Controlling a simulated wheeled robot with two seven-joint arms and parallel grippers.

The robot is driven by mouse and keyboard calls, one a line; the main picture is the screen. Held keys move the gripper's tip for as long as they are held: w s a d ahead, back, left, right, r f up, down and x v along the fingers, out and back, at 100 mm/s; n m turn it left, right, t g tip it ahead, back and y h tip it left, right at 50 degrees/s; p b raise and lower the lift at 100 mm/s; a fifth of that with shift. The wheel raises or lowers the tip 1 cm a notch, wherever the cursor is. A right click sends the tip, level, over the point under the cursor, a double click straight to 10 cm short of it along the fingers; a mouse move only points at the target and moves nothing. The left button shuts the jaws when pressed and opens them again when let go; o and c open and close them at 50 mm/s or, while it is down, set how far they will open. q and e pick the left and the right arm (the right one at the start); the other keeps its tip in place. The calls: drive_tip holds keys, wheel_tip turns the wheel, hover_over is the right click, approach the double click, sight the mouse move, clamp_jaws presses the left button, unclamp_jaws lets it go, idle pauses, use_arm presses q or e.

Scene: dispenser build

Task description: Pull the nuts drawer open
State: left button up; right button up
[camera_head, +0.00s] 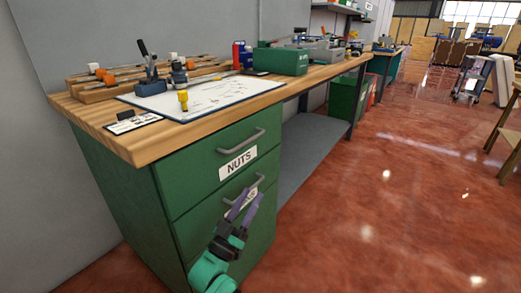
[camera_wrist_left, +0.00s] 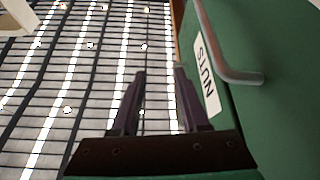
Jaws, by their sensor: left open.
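The nuts drawer (camera_head: 196,171) is the upper green drawer of the workbench cabinet, with a grey bar handle (camera_head: 241,141) and a white NUTS label (camera_head: 238,163). It looks shut, its front level with the cabinet. My left gripper (camera_head: 247,199) is open and empty, below the nuts handle and in front of the lower drawer. Its purple fingers point upward in the head view. My right gripper is not in view.
The lower drawer (camera_head: 196,226) has its own handle (camera_head: 244,188) and a label partly hidden by my left fingers. The wooden worktop (camera_head: 180,135) overhangs above, bearing a white mat, tools and a green box (camera_head: 280,61). The red floor (camera_head: 370,210) to the right is open.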

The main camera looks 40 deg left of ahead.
sight(248, 140)
use_arm(q)
drive_tip(key=s+a+r+n+t+y, duration=0.2)
drive_tip(key=s+a+r+t+y, duration=0.1)
drive_tip(key=s+r+y, duration=0.1)
drive_tip(key=x, duration=0.9)
drive_tip(key=w+f+x, duration=0.1)
drive_tip(key=x, duration=0.4)
drive_tip(key=shift+a+r, duration=0.15)
clamp_jaws()
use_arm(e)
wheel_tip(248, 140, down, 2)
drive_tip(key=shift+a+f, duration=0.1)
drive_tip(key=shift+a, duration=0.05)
